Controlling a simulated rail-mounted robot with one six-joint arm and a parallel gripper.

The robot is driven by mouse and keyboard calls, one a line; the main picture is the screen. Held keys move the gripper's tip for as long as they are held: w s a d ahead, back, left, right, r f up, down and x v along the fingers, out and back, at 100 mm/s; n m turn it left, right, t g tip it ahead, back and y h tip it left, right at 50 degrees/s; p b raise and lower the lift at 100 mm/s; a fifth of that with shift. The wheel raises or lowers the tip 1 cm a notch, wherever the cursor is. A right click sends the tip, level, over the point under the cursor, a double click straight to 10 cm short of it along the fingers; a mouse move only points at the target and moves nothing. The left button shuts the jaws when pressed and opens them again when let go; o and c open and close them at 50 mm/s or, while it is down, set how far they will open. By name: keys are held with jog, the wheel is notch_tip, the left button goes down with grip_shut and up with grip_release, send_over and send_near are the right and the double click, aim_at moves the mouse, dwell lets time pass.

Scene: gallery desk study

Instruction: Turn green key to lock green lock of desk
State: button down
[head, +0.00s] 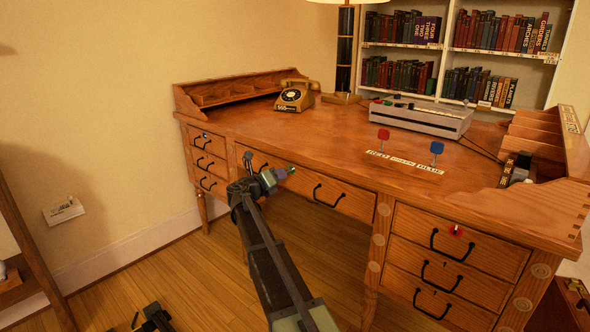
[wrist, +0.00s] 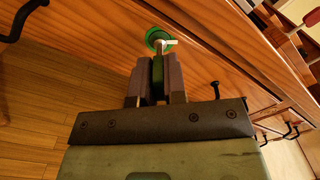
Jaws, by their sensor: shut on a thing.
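The green lock (wrist: 160,37) is a green ring on the front of the desk's middle drawer, and it also shows as a small green spot in the head view (head: 292,170). My gripper (wrist: 158,68) is shut on the green key (wrist: 158,75), with its green bow between the fingers. The key's pale metal end meets the lock; how deep it sits I cannot tell. A pale bar (wrist: 169,42) shows across the lock face. In the head view my gripper (head: 282,173) is at the drawer front, and the key is mostly hidden there.
The wooden desk (head: 330,130) has black drawer handles near my gripper. A red key (head: 383,134) and a blue key (head: 437,148) stand upright on the desktop. A red lock (head: 456,230) is on the right drawers, a blue lock (head: 205,135) on the left. The floor in front is open.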

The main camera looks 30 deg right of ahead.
jog(key=shift+n, duration=0.3)
jog(key=n, duration=0.2)
jog(key=shift+n, duration=0.4)
jog(key=c, duration=0.7)
grip_release()
